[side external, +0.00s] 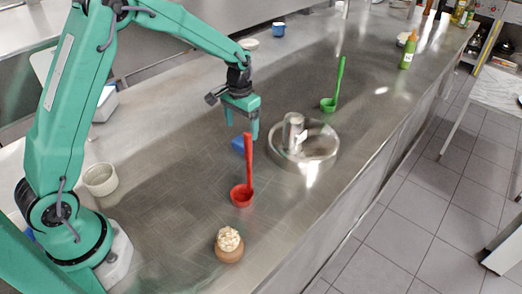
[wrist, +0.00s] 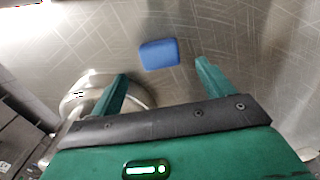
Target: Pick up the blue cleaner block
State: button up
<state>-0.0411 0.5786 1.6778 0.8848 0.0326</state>
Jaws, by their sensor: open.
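The blue cleaner block (side external: 239,145) lies on the steel counter, partly hidden behind my gripper and the red ladle's handle in the side view. In the wrist view the blue cleaner block (wrist: 159,54) shows whole, just beyond the fingertips and roughly between their lines. My gripper (side external: 242,137) points down, close to the block. Its two green fingers stand wide apart in the wrist view (wrist: 162,70), with nothing between them. I cannot tell whether a finger touches the block.
A red ladle (side external: 241,195) stands close in front of the block. A round metal dish (side external: 318,156) with a steel cup (side external: 293,133) is to its right. A green ladle (side external: 328,104), a brown cup with a pale topping (side external: 229,245) and a white bowl (side external: 100,180) stand farther off.

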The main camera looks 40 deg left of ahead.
jog(key=shift+s+f, duration=0.1)
jog(key=shift+f, duration=2.5)
jog(key=c, duration=1.1)
jog(key=shift+r, duration=0.2)
jog(key=shift+r, duration=0.5)
jog(key=r, duration=0.3)
jog(key=shift+s+d+r, duration=0.1)
jog(key=shift+d, duration=0.2)
jog(key=s+d+r, duration=0.5)
jog(key=d+r, duration=0.1)
jog(key=d, duration=0.3)
jog(key=shift+s+d+r, duration=0.2)
jog(key=shift+d+r, duration=0.05)
jog(key=shift+d, duration=0.1)
